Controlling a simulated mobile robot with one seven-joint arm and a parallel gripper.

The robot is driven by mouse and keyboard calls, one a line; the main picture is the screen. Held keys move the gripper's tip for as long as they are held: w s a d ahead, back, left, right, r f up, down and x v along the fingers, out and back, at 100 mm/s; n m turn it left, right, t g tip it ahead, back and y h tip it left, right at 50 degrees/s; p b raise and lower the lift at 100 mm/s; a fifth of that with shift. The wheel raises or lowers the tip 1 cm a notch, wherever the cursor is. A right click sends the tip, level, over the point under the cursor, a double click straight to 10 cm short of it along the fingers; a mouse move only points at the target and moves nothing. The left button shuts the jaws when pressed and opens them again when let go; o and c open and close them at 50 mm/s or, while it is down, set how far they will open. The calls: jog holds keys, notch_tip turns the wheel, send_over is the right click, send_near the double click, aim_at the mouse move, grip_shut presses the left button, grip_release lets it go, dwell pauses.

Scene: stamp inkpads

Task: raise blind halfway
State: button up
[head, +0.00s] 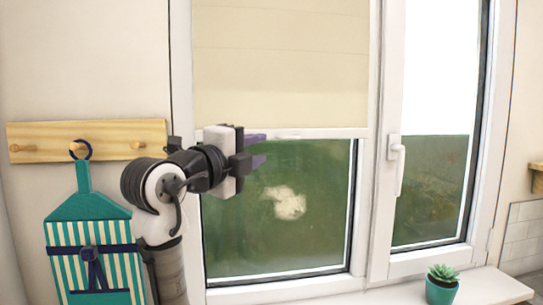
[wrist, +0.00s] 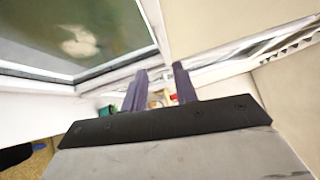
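The cream roller blind (head: 280,65) covers the upper part of the left window pane, with its fabric flat. Its pale bottom rail (head: 320,133) runs level across the pane, a little above mid-height. My gripper (head: 262,149) is at the left half of the rail, its purple fingers one above the other and pointing right. The upper finger is at about rail height and the lower one is below it. In the wrist view the fingers (wrist: 159,72) stand apart with a gap between them. The rail passes close by the right finger; contact cannot be told.
The right window (head: 430,190) has a white handle (head: 396,152). A potted succulent (head: 441,285) stands on the sill (head: 490,288) at lower right. A wooden peg rack (head: 105,132) with a green striped item (head: 90,225) hangs on the left wall.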

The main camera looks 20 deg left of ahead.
jog(key=shift+v, duration=1.15)
